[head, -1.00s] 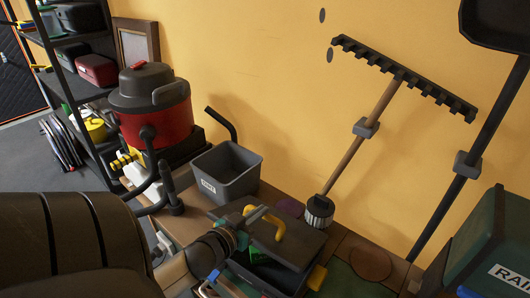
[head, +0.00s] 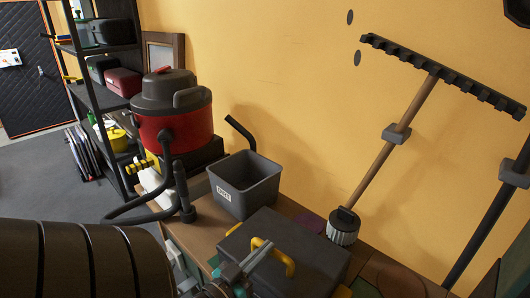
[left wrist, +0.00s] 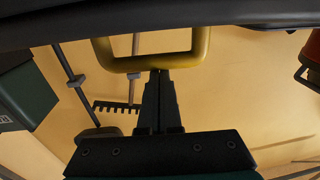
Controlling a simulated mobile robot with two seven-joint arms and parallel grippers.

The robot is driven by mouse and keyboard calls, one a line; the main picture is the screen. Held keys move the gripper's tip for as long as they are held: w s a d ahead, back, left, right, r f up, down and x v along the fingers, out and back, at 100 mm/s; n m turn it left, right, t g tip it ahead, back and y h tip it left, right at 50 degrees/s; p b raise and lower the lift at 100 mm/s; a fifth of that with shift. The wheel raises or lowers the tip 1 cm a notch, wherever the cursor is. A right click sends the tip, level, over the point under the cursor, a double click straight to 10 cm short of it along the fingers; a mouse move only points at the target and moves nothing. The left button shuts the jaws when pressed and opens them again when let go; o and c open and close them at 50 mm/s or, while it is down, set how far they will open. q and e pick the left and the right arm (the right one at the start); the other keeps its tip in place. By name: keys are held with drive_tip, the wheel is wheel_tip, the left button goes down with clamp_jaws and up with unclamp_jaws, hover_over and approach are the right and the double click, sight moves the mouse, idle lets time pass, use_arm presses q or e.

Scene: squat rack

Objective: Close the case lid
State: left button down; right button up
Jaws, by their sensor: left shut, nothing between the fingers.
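The case is dark grey, with a broad flat lid (head: 315,262) and a yellow handle (head: 285,262) in the head view. The lid looks flat and covers the inside; its front edge is partly hidden by my arm, so I cannot tell if it is fully seated. My left gripper (head: 266,250) is shut and empty, its fingers by the handle. In the left wrist view the shut black fingers (left wrist: 158,75) point at the yellow handle (left wrist: 155,63), tips at or close to its bar. My right gripper is not in view.
A grey bin (head: 245,185) stands just behind the case on the bench. A red and black vacuum (head: 175,120) with a hose is at left. Shelves (head: 105,95) stand far left.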

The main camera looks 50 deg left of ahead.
use_arm(q)
drive_tip(key=shift+s, duration=0.1)
drive_tip(key=v, duration=1.5)
